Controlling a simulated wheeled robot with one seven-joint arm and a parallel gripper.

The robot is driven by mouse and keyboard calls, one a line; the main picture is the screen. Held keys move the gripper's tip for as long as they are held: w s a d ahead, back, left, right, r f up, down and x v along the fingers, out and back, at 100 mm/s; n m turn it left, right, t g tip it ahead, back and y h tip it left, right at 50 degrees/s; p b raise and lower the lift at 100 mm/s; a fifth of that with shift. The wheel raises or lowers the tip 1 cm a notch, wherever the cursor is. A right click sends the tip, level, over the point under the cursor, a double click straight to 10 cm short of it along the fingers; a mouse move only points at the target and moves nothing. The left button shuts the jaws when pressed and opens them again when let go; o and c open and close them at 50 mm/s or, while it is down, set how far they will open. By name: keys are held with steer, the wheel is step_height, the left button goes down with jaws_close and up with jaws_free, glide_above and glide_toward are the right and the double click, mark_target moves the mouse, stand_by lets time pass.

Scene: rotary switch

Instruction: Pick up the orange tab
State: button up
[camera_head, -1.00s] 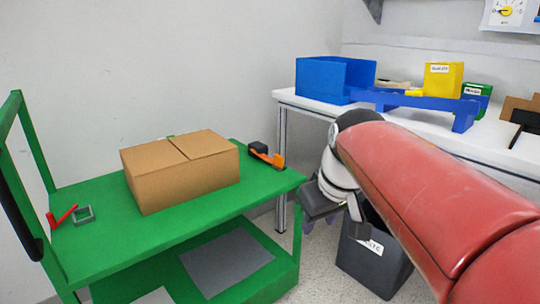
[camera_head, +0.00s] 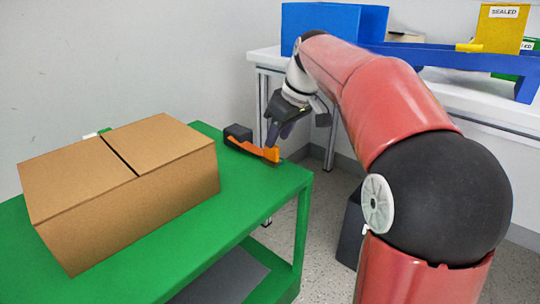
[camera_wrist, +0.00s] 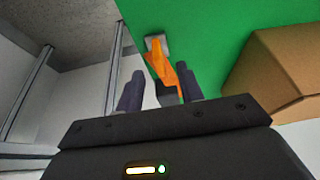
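The orange tab (camera_head: 254,150) is a long bright-orange piece at the right end of the green cart's top. A black block (camera_head: 238,132) adjoins its far left end. My gripper (camera_head: 277,134) is close beside the tab's right end in the head view, pointing down. In the wrist view, the two dark fingers of my gripper (camera_wrist: 160,78) are apart with nothing gripped. The orange tab (camera_wrist: 163,66) shows between and beyond the fingertips, with a grey tip at its end. I cannot tell whether a finger touches it.
A closed cardboard box (camera_head: 150,190) stands on the green cart (camera_head: 235,205) left of the tab. A white table (camera_head: 485,100) behind carries a blue bin (camera_head: 345,20), a blue rack (camera_head: 430,58) and a yellow bin (camera_head: 499,27).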

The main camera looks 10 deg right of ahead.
mark_target(272, 153)
steer(key=b+x, duration=0.1)
steer(key=x, duration=0.4)
steer(key=shift+w, duration=0.2)
jaws_close()
